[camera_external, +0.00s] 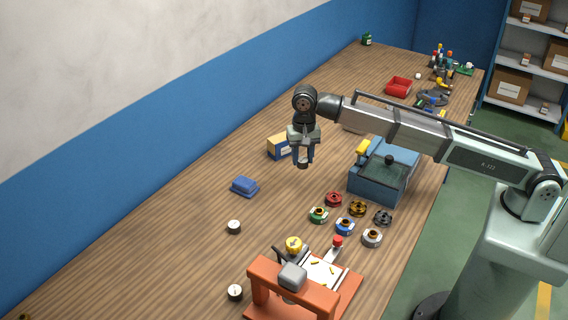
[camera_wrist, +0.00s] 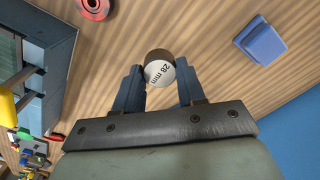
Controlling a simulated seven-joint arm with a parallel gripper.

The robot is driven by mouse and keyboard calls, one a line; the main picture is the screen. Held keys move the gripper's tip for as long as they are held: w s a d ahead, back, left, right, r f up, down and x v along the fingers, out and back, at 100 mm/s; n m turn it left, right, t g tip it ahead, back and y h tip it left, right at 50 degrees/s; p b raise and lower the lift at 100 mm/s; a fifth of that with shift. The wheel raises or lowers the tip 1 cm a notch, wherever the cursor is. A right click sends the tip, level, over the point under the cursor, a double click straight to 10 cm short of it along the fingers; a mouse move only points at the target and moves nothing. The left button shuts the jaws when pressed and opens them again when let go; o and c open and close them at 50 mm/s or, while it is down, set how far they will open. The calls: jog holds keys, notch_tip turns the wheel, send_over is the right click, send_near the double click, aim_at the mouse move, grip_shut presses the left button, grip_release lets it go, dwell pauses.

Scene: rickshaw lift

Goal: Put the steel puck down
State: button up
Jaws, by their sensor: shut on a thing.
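My gripper (camera_external: 303,158) is shut on a small round puck and holds it above the wooden table, left of the blue-grey box. In the wrist view, the puck (camera_wrist: 160,72) sits between the fingertips, with a pale face marked "28 mm" and a brownish side. I take it as the steel puck, though its metal is hard to tell. In the external view only a dark lower part of it shows under the fingers. Bare wood lies around it in the wrist view.
A blue block (camera_external: 244,186) and pale round pucks (camera_external: 234,227) lie left on the table (camera_external: 180,250). A yellow-blue carton (camera_external: 280,147) stands behind the gripper. The blue-grey box (camera_external: 378,182) is right; several coloured rings (camera_external: 333,199) and an orange press (camera_external: 290,275) are in front.

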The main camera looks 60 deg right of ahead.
jog(key=s+a+n, duration=0.3)
jog(key=a+n, duration=0.2)
jog(key=a, duration=1.2)
jog(key=s+a+n, duration=0.3)
jog(key=a+n, duration=0.1)
jog(key=a, duration=1.3)
jog(key=shift+a+f, duration=0.1)
jog(key=shift+f, duration=4.75)
jog(key=shift+f, duration=0.1)
jog(key=o, duration=1.2)
notch_tip(320, 180, up, 12)
jog(key=shift+r, duration=0.1)
